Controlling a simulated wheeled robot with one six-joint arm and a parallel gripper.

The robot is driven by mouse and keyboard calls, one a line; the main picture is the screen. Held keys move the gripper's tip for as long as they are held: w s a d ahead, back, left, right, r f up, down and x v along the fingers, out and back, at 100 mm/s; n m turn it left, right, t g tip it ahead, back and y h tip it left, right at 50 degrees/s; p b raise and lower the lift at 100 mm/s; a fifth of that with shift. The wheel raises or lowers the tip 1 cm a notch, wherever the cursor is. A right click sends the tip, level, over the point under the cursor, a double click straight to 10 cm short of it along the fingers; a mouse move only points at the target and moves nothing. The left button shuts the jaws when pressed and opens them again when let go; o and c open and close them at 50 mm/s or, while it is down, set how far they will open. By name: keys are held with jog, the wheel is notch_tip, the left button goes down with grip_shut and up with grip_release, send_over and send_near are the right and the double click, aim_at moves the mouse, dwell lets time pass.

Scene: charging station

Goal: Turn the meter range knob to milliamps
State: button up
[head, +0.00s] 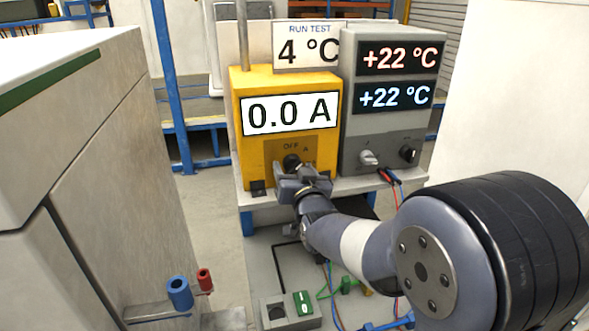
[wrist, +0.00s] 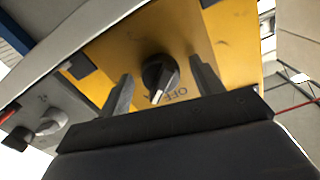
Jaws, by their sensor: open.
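The yellow meter (head: 252,157) stands on a grey shelf, its display reading 0.0 A. Its black range knob (head: 291,161) sits low on the front panel, below the labels OFF and A. In the wrist view the knob (wrist: 158,74) shows with a pale pointer edge beside the word OFF. A mA label cannot be made out. My gripper (head: 290,177) is just in front of the knob, partly covering the panel's lower part. In the wrist view my gripper (wrist: 160,85) is open, one finger on each side of the knob, with visible gaps.
A grey unit (head: 375,130) with two +22 °C displays and two knobs stands right of the meter. A RUN TEST sign (head: 308,46) reads 4 °C. Below are a green switch (head: 303,303) and cables. A white cabinet (head: 100,170) stands at left.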

jog(key=c, duration=1)
jog(key=shift+f+m+b, duration=0.15)
jog(key=shift+m+b, duration=0.25)
jog(key=shift+b, duration=0.45)
jog(key=shift+f+m+b, duration=0.15)
jog(key=shift+m+b, duration=0.45)
jog(key=shift+b, duration=0.6)
jog(key=m+b, duration=0.2)
jog(key=b, duration=0.2)
jog(key=shift+a+m, duration=0.1)
jog(key=shift+m, duration=0.2)
jog(key=m+b, duration=0.3)
jog(key=b, duration=0.1)
jog(key=shift+r+m+b, duration=0.35)
jog(key=shift+m+b, duration=0.75)
jog(key=shift+b, duration=0.25)
jog(key=shift+r, duration=0.1)
